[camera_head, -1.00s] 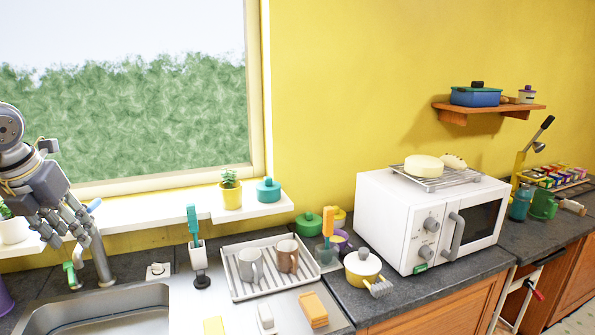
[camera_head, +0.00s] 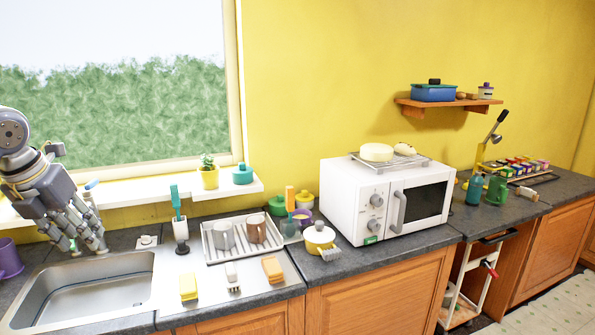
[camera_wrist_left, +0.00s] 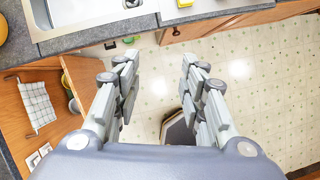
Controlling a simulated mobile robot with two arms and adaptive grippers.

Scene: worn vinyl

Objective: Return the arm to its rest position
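My left gripper (camera_head: 82,245) hangs at the left of the head view, its fingers in front of the sink's back edge and the window sill. The arm's upper part runs out of the head view at the left. My right arm and gripper are in neither view.
The steel sink (camera_head: 90,312) lies below the gripper. A drying tray (camera_head: 212,256) with mugs and a white microwave (camera_head: 345,212) stand to the right. In the wrist view, an open cabinet door (camera_wrist_left: 45,140) with a towel is at left; tiled floor (camera_wrist_left: 235,55) fills the middle.

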